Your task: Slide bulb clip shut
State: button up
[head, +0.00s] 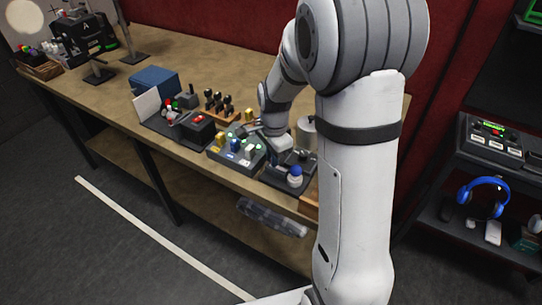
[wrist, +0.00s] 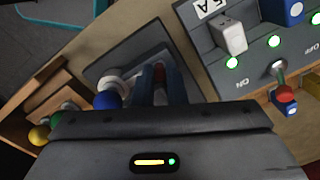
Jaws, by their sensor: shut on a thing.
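A dark base plate (head: 272,177) lies near the front edge of the bench, and it also shows in the wrist view (wrist: 176,41). A blue-and-white bulb (head: 295,175) stands on it. In the wrist view the bulb (wrist: 107,98) is just left of my fingers. My gripper (wrist: 159,78) points down at the plate, with its fingers shut on a small part showing dark red between them. I take that part to be the bulb clip; most of it is hidden by the fingers. In the head view my gripper (head: 284,151) is over the back of the plate, its fingertips unclear.
A grey switch panel (head: 232,156) with lit green lamps and coloured switches stands close left of the plate; in the wrist view this panel (wrist: 240,80) is at right. A wooden rack of black handles (head: 218,112) is behind. Coloured knobs (wrist: 40,134) are at the wrist view's left.

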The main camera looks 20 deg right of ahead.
aim_at(279, 168)
grip_shut()
jog(key=shift+s+d+b, duration=0.35)
jog(key=shift+s+d, duration=0.3)
jog(key=shift+d, duration=0.05)
jog(key=o, duration=0.7)
grip_release()
jog(key=shift+s, duration=0.1)
jog(key=shift+c, duration=0.2)
jog(key=shift+r, duration=0.3)
notch_tip(279, 168, up, 7)
jog(key=shift+s+r, duration=0.1)
